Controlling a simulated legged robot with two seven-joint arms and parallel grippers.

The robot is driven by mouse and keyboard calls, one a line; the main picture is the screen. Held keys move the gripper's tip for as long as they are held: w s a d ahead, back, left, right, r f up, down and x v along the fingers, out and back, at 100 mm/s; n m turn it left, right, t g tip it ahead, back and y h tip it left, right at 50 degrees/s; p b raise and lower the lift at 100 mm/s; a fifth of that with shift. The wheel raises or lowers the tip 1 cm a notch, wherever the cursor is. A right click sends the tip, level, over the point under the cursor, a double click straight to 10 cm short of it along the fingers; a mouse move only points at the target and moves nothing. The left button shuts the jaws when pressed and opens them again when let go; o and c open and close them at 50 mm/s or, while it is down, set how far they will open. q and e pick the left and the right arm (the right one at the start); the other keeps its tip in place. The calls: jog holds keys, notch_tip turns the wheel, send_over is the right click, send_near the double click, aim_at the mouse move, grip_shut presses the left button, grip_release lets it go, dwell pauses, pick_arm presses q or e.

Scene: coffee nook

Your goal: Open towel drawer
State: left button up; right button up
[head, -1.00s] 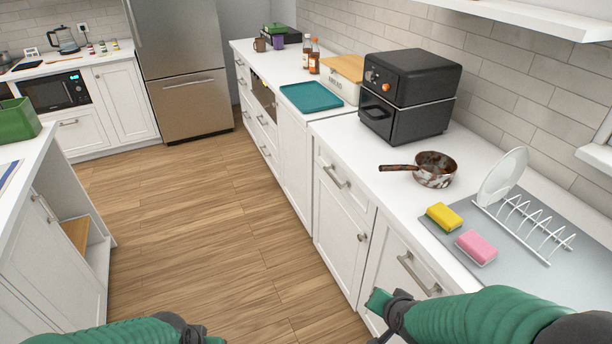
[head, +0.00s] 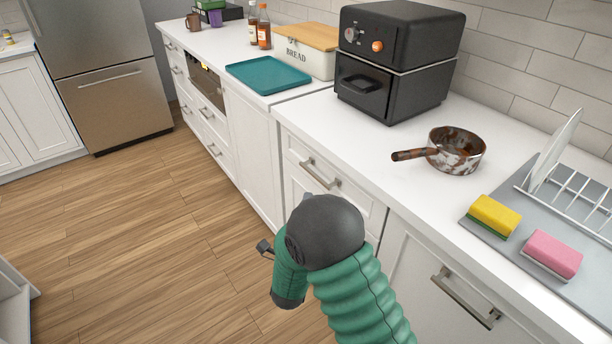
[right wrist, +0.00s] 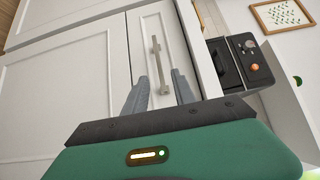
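A white drawer (head: 345,190) with a grey bar handle (head: 320,173) is shut below the counter, in front of the black oven. My right arm rises in front of it in the head view and hides part of the cabinet below. In the right wrist view, my right gripper (right wrist: 160,82) is open and points at the drawer front (right wrist: 150,28). The handle (right wrist: 157,58) lies between the two fingers in the picture, with nothing gripped. The depth gap to the handle is hard to tell. My left gripper is out of view. No towel shows.
On the counter stand a black oven (head: 395,62), a rusty pan (head: 457,150), a teal tray (head: 268,75), a bread box (head: 308,55), sponges (head: 494,215) and a dish rack (head: 580,205). Another handled front (head: 466,297) is at lower right. The wooden floor (head: 130,230) is clear.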

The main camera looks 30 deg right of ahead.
aim_at(314, 177)
jog(key=shift+f+b+x, duration=0.2)
jog(key=shift+b+x, duration=0.6)
jog(key=shift+x, duration=6.1)
jog(key=shift+c, duration=0.4)
grip_shut()
jog(key=shift+f, duration=0.2)
